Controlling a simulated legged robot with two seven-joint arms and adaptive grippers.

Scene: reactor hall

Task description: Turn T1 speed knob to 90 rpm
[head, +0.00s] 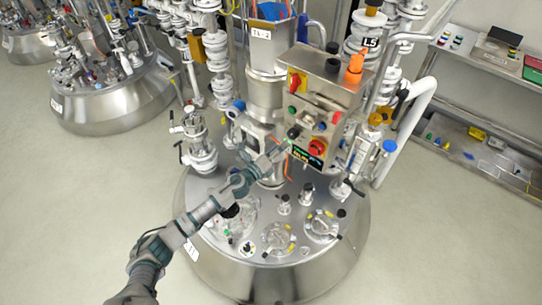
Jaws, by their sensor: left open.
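A metal control box (320,105) is mounted above a round steel reactor vessel (270,275) in the middle of the head view. Its front carries a small black knob (293,132), a red knob (317,147), coloured buttons and a dark display (307,159) with green characters too small to read. I cannot tell for certain which knob sets the speed. My left arm comes in from the lower left. My left gripper (280,151) is open at the lower left of the box front, close to the black knob. Whether it touches is unclear. My right gripper is out of view.
Pipes and white ribbed columns (217,50) crowd both sides of the box. Valves and ports, including a gauge-like port (278,238), stand on the vessel lid below my arm. A steel shelf (480,140) is at the right.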

